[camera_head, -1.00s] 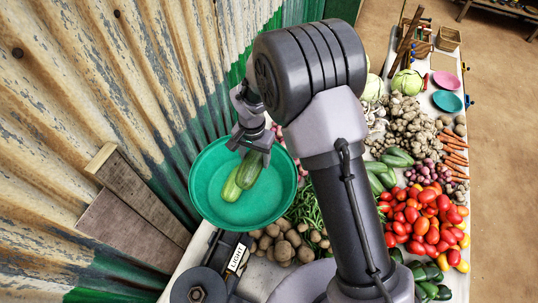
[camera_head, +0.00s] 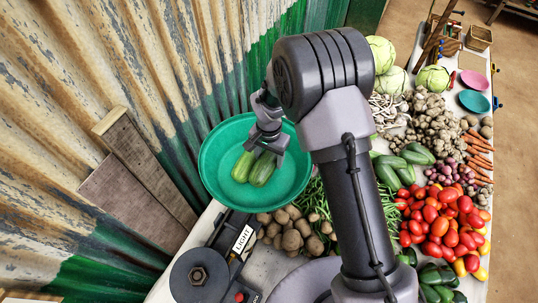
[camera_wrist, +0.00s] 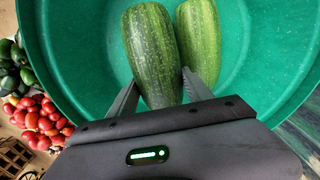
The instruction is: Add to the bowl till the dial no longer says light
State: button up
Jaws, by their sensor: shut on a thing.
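The green bowl (camera_head: 302,188) holds two green cucumbers. My gripper (camera_head: 266,150) reaches down into the bowl and is shut on the darker cucumber (camera_head: 264,172). The wrist view shows the fingers (camera_wrist: 160,88) on both sides of this darker cucumber (camera_wrist: 151,45). The lighter cucumber (camera_head: 241,168) lies right beside it in the bowl, outside the fingers; it also shows in the wrist view (camera_wrist: 202,40). I cannot tell whether the held cucumber rests on the bowl's bottom. The dial sign (camera_head: 243,239) below the bowl reads LIGHT.
More cucumbers (camera_head: 400,167) lie on the table to the right, near potatoes (camera_head: 294,233), green beans (camera_head: 313,199) and a tomato pile (camera_head: 445,222). A round dark weight (camera_head: 198,276) is at the scale's near end. A corrugated wall (camera_head: 130,70) stands close on the left.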

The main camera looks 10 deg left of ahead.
notch_tip(320, 180, down, 2)
jog(key=shift+f+b, duration=0.25)
jog(key=shift+b, duration=0.55)
jog(key=o, duration=1.7)
notch_tip(320, 180, up, 10)
jog(key=p, duration=0.5)
jog(key=shift+r, duration=0.1)
